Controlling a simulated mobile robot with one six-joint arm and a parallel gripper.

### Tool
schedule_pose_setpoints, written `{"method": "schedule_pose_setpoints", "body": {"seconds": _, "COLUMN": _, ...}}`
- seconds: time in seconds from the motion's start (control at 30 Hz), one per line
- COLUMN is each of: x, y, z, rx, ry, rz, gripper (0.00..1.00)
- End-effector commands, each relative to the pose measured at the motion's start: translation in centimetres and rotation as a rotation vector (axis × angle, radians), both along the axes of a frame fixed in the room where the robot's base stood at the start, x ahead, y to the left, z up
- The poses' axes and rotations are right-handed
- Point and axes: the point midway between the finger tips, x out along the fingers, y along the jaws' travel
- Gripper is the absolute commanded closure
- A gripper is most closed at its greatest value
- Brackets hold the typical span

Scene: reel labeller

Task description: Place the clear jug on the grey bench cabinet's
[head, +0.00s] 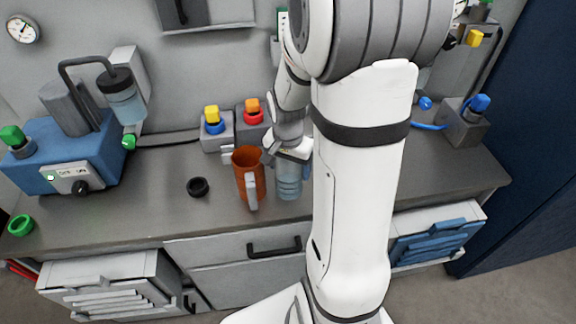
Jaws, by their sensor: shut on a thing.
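The clear jug (288,184) is a pale blue, see-through vessel, upright over the grey bench top, just right of the orange jug. My gripper (288,158) is above it and shut on its upper part. The gripper and arm hide the jug's top. I cannot tell whether the jug's base touches the bench. The grey bench cabinet (213,247) has a dark grey top (150,205) and drawers with black handles.
The orange jug (249,178) stands close on the left. A black ring (198,187) and a green ring (20,225) lie on the top. Button boxes (217,135) stand behind, a blue machine (70,160) at left. Bare top lies between the rings.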

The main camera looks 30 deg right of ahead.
Motion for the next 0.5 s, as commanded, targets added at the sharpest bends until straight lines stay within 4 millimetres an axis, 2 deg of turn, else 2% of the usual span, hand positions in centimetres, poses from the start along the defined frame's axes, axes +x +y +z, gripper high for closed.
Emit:
{"method": "schedule_pose_setpoints", "body": {"seconds": 0.17, "x": 0.02, "y": 0.02, "z": -0.24, "rx": 0.0, "ry": 0.0, "rz": 0.001, "gripper": 0.54}}
{"method": "schedule_pose_setpoints", "body": {"seconds": 0.2, "x": 0.0, "y": 0.03, "z": -0.31, "rx": 0.0, "ry": 0.0, "rz": 0.001, "gripper": 0.24}}
{"method": "schedule_pose_setpoints", "body": {"seconds": 0.3, "x": 0.01, "y": 0.04, "z": -0.19, "rx": 0.0, "ry": 0.0, "rz": 0.001, "gripper": 0.16}}
{"method": "schedule_pose_setpoints", "body": {"seconds": 0.5, "x": 0.01, "y": 0.05, "z": -0.17, "rx": 0.0, "ry": 0.0, "rz": 0.002, "gripper": 0.16}}
